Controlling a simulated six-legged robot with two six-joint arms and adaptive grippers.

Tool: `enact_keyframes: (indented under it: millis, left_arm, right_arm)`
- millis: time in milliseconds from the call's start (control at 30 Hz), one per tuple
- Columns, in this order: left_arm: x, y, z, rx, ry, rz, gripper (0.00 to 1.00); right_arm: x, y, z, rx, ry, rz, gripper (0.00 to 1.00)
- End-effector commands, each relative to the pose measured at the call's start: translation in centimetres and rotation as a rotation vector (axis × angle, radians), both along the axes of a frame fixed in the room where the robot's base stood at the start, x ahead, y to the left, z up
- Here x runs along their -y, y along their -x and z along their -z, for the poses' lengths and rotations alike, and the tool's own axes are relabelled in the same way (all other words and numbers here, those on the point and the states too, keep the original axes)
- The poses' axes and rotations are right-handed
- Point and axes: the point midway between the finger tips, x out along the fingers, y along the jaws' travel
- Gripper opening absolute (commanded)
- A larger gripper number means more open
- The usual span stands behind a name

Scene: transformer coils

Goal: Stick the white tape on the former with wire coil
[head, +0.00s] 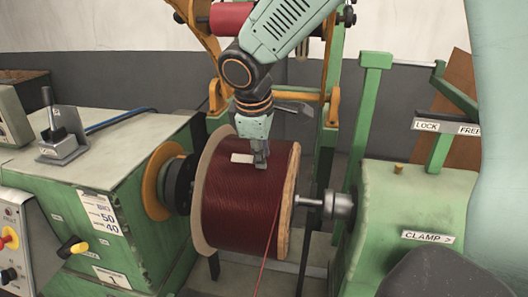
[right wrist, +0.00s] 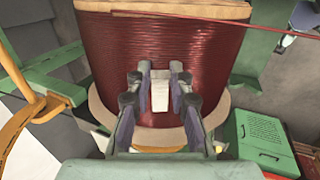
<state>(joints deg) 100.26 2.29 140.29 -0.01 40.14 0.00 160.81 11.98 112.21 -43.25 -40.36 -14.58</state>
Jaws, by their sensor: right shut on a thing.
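The former (head: 289,207), with pale end flanges, is mounted sideways in the machine and wound with dark red wire coil (head: 243,205). The white tape (head: 241,158) is a small strip at the upper face of the coil. My right gripper (head: 261,160) reaches down from above, its fingers at the tape's right end. In the right wrist view the tape (right wrist: 160,97) shows between the two fingers (right wrist: 160,72), in front of the red winding (right wrist: 215,65). Whether the tape touches the wire all along its length I cannot tell. My left gripper is not in view.
A green winding machine with a control panel (head: 8,240) stands at left. A green tailstock (head: 404,200) with a metal spindle (head: 340,204) holds the former at right. A loose red wire (head: 267,255) runs down in front. A red spool (head: 231,19) hangs behind.

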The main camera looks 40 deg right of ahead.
Motion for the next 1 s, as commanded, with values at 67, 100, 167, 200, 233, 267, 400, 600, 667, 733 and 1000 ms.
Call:
enact_keyframes:
  millis: [67,100,167,200,233,267,400,600,667,733,1000]
  left_arm:
    - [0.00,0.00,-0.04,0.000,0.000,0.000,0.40]
    - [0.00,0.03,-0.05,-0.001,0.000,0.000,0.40]
    - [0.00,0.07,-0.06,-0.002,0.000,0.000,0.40]
    - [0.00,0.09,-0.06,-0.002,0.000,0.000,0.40]
    - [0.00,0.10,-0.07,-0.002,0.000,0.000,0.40]
    - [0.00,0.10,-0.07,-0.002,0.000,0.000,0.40]
    - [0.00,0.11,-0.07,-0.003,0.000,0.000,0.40]
    - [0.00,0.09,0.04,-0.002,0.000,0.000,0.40]
    - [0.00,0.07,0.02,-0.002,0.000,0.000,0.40]
    - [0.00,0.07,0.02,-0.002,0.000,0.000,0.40]
    - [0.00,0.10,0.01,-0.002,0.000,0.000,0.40]
  right_arm:
    - [-0.03,-0.09,-0.05,0.006,-0.002,-0.002,0.04]
    - [-0.04,-0.03,-0.08,0.006,-0.002,-0.001,0.03]
    - [-0.04,0.01,-0.09,0.006,-0.002,-0.001,0.03]
    - [-0.04,0.00,-0.08,0.005,-0.002,-0.001,0.04]
    - [-0.03,-0.01,-0.07,0.004,-0.002,-0.001,0.04]
    - [-0.02,-0.02,-0.05,0.003,-0.001,-0.001,0.04]
    - [-0.02,0.03,-0.02,0.000,0.000,-0.001,0.00]
    - [-0.02,-0.03,0.10,0.003,-0.001,-0.001,0.00]
    - [-0.04,-0.07,0.06,0.004,-0.001,-0.001,0.00]
    - [-0.05,-0.13,0.04,0.006,-0.002,-0.002,0.00]
    - [-0.04,-0.16,-0.02,0.007,-0.002,-0.002,0.00]
